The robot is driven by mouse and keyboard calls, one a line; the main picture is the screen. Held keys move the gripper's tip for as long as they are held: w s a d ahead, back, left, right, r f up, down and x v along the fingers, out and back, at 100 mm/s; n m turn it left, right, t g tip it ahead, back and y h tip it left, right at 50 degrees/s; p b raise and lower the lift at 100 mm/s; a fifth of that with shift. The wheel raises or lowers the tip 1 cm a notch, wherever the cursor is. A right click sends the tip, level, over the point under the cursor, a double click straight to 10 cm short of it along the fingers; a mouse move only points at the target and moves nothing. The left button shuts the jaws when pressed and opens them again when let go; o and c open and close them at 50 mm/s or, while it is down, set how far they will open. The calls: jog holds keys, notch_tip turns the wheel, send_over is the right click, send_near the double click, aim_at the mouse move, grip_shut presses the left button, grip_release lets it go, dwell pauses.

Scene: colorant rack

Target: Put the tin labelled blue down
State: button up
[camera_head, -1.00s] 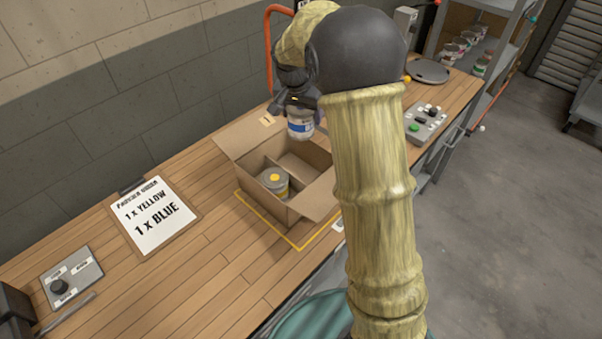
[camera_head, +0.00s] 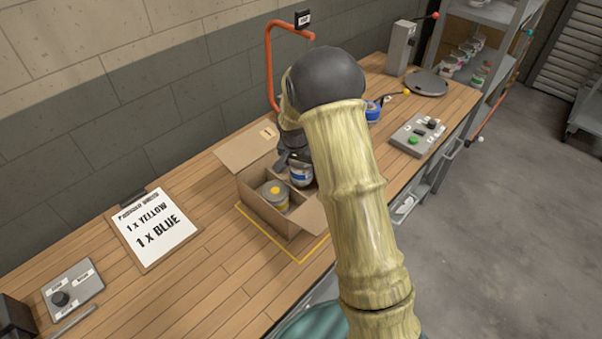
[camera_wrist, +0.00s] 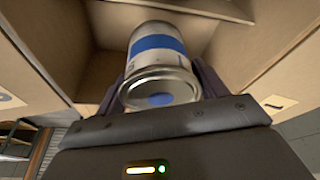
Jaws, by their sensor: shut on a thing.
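The tin labelled blue (camera_head: 301,175) is white with a blue band; in the wrist view the tin (camera_wrist: 160,65) shows a blue dot on its lid. My gripper (camera_head: 297,158) is shut on it, with a finger on each side of the tin in the wrist view (camera_wrist: 160,88). The tin is inside the open cardboard box (camera_head: 262,208), in the compartment beside a tin with a yellow dot (camera_head: 276,192). Whether its base touches the box floor I cannot tell. My arm hides part of the box's right side.
An order sheet (camera_head: 155,228) reading 1 x yellow, 1 x blue lies left of the box. A button panel (camera_head: 418,135), a round plate (camera_head: 426,83) and a blue round object (camera_head: 373,111) are to the right. An orange bent pipe (camera_head: 269,65) stands behind.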

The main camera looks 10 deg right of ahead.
jog(key=shift+s+f, duration=0.1)
jog(key=shift+f, duration=2.1)
jog(key=o, duration=1.2)
jog(key=shift+f, duration=0.1)
jog(key=b+v, duration=0.1)
jog(key=v, duration=1.1)
